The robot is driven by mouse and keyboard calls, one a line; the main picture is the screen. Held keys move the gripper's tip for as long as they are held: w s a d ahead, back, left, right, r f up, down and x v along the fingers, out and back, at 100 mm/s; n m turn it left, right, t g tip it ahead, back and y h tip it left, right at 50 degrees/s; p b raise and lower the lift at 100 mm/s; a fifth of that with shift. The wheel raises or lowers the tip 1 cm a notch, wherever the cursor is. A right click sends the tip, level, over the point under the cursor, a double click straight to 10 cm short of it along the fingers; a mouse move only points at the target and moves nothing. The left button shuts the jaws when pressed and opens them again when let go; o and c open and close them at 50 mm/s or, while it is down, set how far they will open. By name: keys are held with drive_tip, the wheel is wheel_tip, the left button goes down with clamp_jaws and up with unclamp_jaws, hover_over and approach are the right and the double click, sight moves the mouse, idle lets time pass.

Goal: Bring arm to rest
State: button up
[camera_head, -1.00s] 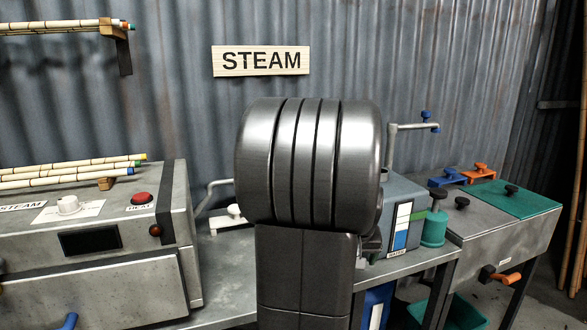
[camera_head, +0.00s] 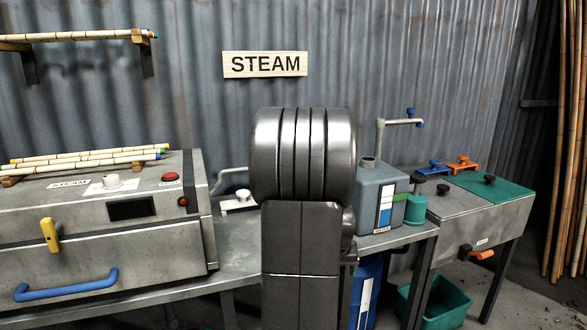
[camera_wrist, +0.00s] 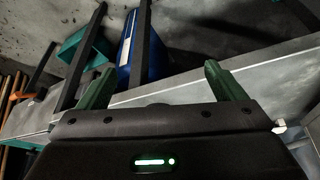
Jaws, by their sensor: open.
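My arm stands folded in the middle of the head view, in front of the bench, and hides part of the bench behind it. My gripper (camera_wrist: 155,88) shows in the wrist view, with two green fingers set wide apart and nothing between them. It is open and empty. The fingers lie over the view of the bench edge and a blue drum (camera_wrist: 142,45). The gripper itself is hidden in the head view.
A steam box (camera_head: 100,235) with a blue handle stands at left on the metal bench (camera_head: 235,250). A grey tank (camera_head: 378,195) stands right of my arm. A green-lidded trough (camera_head: 480,205) and a green bin (camera_head: 440,305) are at right. Poles (camera_head: 567,150) lean far right.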

drive_tip(key=a+f, duration=0.1)
drive_tip(key=w+a+f, duration=0.1)
drive_tip(key=f, duration=0.1)
drive_tip(key=shift+w+a, duration=0.15)
drive_tip(key=shift+a, duration=0.15)
